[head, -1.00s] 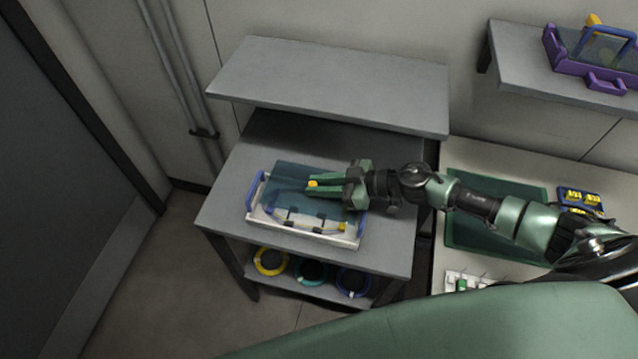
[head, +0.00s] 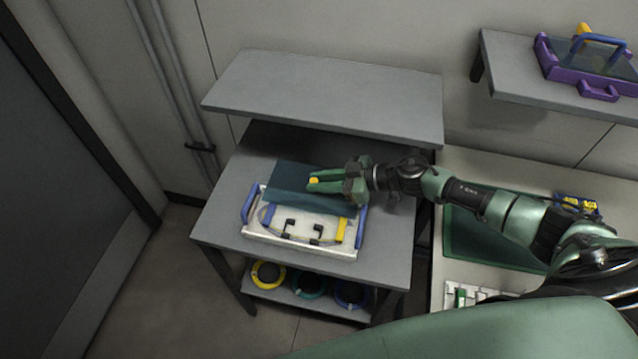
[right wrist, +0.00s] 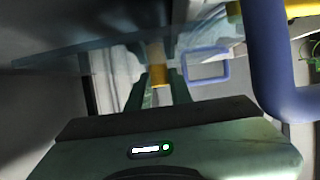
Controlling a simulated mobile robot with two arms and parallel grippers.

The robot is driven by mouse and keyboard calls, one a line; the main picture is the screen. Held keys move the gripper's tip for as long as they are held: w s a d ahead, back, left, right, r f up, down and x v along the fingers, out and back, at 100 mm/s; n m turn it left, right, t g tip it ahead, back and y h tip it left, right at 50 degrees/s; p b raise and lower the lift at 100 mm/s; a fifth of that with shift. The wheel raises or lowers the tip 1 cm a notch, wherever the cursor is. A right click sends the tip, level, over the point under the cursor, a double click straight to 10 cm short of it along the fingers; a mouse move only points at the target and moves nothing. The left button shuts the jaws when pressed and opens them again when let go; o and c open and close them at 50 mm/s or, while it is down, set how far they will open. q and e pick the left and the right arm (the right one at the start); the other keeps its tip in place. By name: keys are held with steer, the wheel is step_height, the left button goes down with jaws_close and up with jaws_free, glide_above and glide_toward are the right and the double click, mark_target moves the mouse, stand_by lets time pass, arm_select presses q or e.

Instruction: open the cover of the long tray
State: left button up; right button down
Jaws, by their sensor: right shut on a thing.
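The long tray (head: 290,247) is white with blue end handles and sits on the grey cart's upper shelf. Its dark translucent cover (head: 290,181) is raised and tilted back at the far side, so the tray's front part is uncovered. Inside show black clips, a blue piece and a yellow piece (head: 341,230). My right gripper (head: 313,181) is shut on the cover's yellow tab (head: 314,181). In the right wrist view the yellow tab (right wrist: 157,76) is between the green fingers. My left gripper is not in view.
A raised grey shelf (head: 325,95) stands behind the tray. Yellow, teal and blue coils (head: 268,275) lie on the cart's lower shelf. A bench with a green mat (head: 490,238) is on the right. A purple tray (head: 590,65) stands on the wall shelf.

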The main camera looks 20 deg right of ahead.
steer(key=c, duration=1.3)
jaws_free()
steer(key=shift+o, duration=0.2)
steer(key=b+v, duration=0.1)
steer(key=v, duration=0.6)
steer(key=shift+f, duration=0.1)
steer(key=shift+s+d+r, duration=0.2)
steer(key=shift+d+r, duration=0.05)
